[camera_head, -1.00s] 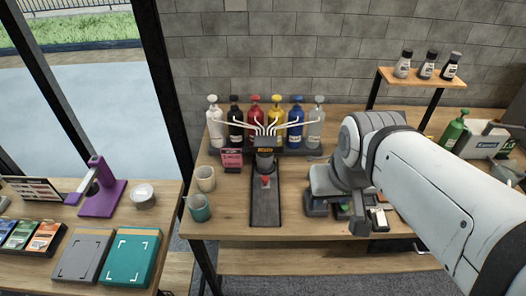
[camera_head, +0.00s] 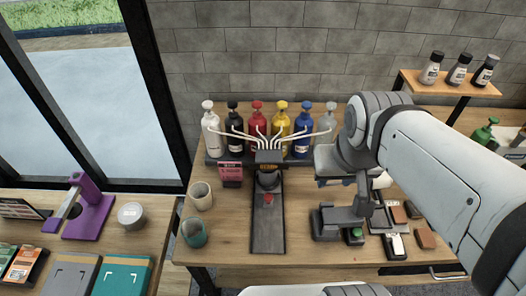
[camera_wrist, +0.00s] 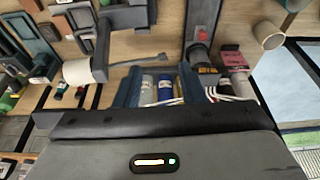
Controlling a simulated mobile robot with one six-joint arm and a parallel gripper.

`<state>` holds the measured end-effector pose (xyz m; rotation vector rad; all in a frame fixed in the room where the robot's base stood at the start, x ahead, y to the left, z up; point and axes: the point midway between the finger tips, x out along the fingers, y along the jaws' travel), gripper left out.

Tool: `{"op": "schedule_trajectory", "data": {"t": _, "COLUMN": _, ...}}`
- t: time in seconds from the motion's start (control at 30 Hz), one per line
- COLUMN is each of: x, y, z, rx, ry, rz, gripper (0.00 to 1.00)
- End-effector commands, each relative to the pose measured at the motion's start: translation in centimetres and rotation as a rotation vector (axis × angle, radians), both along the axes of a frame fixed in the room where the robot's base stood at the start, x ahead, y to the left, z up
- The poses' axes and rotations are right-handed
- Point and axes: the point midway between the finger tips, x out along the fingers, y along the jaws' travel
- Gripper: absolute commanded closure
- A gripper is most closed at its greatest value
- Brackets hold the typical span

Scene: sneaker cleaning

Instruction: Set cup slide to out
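The cup slide (camera_head: 268,230) is a long dark flat track on the table, running from under the nozzle head of the paint dispenser (camera_head: 268,157) toward the front. A red button or knob (camera_head: 268,197) sits on it, and a grey round part (camera_head: 268,180) is under the head. The wrist view shows the slide upside down at the top (camera_wrist: 201,12), with its red knob (camera_wrist: 202,32). My gripper (camera_head: 335,183) is right of the slide, above the table. In the wrist view my gripper (camera_wrist: 162,88) has its two blue fingers apart, with nothing between them.
Several coloured bottles (camera_head: 256,125) stand behind the dispenser. Two cups, one cream (camera_head: 201,196) and one teal (camera_head: 194,233), stand left of the slide. A grey device with a green button (camera_head: 355,234) stands to the right. A pink sign (camera_head: 230,174) is beside the dispenser.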

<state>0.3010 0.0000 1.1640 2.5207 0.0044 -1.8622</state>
Motion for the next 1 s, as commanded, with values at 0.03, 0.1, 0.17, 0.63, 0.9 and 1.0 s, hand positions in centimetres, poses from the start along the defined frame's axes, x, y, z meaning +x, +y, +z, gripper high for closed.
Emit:
{"op": "schedule_trajectory", "data": {"t": 0.03, "x": 0.0, "y": 0.0, "z": 0.0, "rx": 0.0, "ry": 0.0, "rz": 0.0, "gripper": 0.64}}
{"op": "schedule_trajectory", "data": {"t": 0.1, "x": 0.0, "y": 0.0, "z": 0.0, "rx": 0.0, "ry": -0.001, "rz": 0.0, "gripper": 0.64}}
{"op": "schedule_trajectory", "data": {"t": 0.17, "x": 0.0, "y": 0.0, "z": 0.0, "rx": 0.0, "ry": -0.001, "rz": 0.0, "gripper": 0.64}}
{"op": "schedule_trajectory", "data": {"t": 0.63, "x": 3.0, "y": 2.5, "z": -5.5, "rx": -0.212, "ry": 0.192, "rz": 0.423, "gripper": 0.54}}
{"op": "schedule_trajectory", "data": {"t": 0.9, "x": 7.5, "y": 8.1, "z": -12.6, "rx": -0.554, "ry": 0.442, "rz": 1.043, "gripper": 0.54}}
{"op": "schedule_trajectory", "data": {"t": 1.0, "x": 9.0, "y": 11.1, "z": -15.5, "rx": -0.7, "ry": 0.533, "rz": 1.274, "gripper": 0.54}}
